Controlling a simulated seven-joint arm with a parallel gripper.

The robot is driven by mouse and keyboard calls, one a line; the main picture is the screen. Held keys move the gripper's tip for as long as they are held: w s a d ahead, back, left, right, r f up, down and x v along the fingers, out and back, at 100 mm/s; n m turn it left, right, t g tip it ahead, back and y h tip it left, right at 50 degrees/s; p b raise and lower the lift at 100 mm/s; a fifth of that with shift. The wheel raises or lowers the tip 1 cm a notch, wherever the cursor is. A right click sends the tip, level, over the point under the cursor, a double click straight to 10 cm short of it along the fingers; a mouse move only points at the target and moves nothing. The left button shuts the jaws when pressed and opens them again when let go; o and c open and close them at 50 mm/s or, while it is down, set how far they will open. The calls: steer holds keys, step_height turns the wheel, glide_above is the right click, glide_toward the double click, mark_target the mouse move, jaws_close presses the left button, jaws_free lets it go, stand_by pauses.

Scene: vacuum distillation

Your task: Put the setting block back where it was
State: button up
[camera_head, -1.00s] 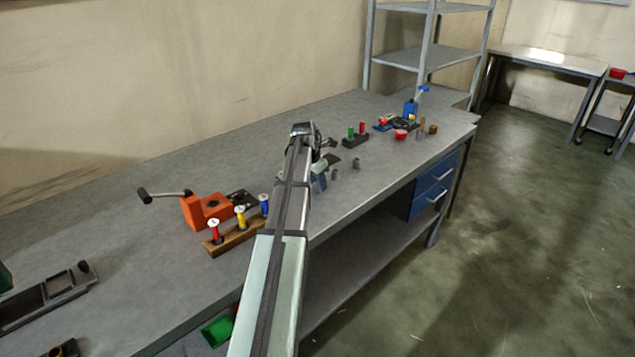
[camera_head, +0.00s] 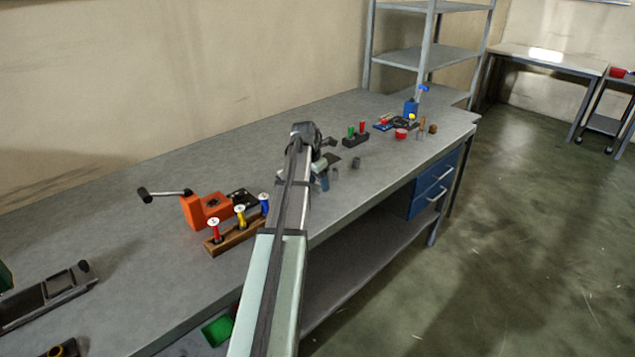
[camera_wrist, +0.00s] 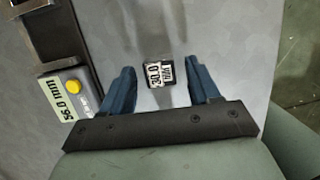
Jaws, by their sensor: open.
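The setting block (camera_wrist: 158,74) is a small dark block with a white label that seems to read 30.0. In the wrist view it appears between my two blue fingertips, with a gap on each side. My gripper (camera_wrist: 160,66) is open and empty. Whether the fingertips are level with the block or above it, I cannot tell. In the head view a small grey block (camera_head: 334,173) stands on the bench just right of my gripper's blue finger (camera_head: 322,180), and a second grey piece (camera_head: 356,163) stands farther right. My arm hides part of the bench there.
A rack with green and red pieces (camera_head: 355,140) stands beyond. An orange device (camera_head: 207,211) and a wooden spool rack (camera_head: 236,236) stand left of my arm.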

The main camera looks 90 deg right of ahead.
steer(key=v, duration=1.2)
